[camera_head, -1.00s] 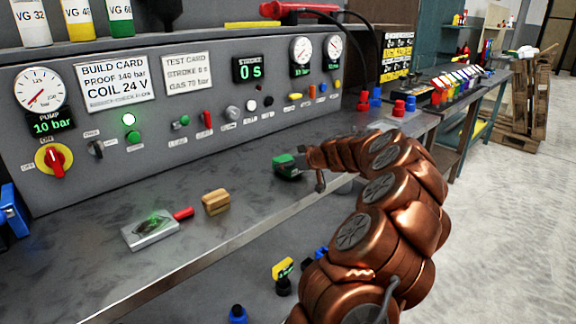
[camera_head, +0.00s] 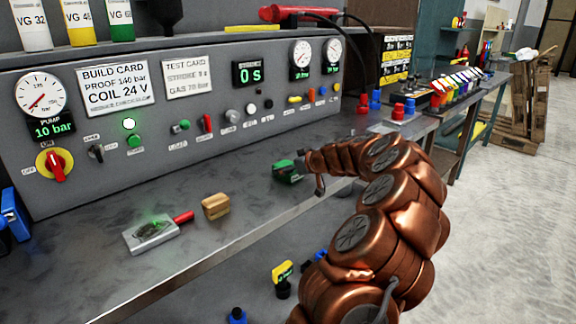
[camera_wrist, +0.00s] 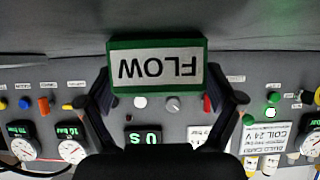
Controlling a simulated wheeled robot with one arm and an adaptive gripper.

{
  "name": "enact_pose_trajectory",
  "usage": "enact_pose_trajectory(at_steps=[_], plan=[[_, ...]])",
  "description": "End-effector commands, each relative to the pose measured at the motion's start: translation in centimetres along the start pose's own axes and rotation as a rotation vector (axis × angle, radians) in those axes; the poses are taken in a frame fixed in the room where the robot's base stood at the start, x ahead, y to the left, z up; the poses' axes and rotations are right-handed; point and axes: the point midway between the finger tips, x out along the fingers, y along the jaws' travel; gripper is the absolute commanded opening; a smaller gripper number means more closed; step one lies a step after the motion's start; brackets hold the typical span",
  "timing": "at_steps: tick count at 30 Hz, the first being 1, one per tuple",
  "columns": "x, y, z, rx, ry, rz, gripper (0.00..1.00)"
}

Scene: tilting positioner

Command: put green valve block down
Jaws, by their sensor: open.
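The green valve block (camera_head: 287,172) sits at the bench top, right of the middle, in front of the control panel. In the wrist view the block (camera_wrist: 156,67) shows a white plate reading "FLOW" upside down. My gripper (camera_wrist: 160,82) is open, with one dark finger on each side of the block and visible gaps between fingers and block. In the head view my gripper (camera_head: 304,168) reaches the block from the right, and my copper arm hides part of that area. The block's underside is hidden, so its contact with the bench cannot be told for certain.
A tan wooden block (camera_head: 216,206) and a metal plate with a red handle (camera_head: 150,234) lie left on the bench (camera_head: 255,215). The panel (camera_head: 230,80) with gauges and knobs stands behind. Bench between wooden block and green block is clear.

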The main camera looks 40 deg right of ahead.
Motion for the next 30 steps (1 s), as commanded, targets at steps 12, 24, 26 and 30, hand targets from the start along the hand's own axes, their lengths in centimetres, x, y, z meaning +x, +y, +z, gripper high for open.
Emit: enact_pose_trajectory(at_steps=[12,24,26,30], plan=[[-6.1,-0.1,-0.5,0.002,0.003,-0.001,0.91],[-11.8,0.0,-0.7,0.000,0.005,0.003,0.91],[-12.1,0.0,-0.7,0.000,0.004,0.002,0.91],[-12.4,0.0,-0.7,-0.001,0.003,0.001,0.91]])
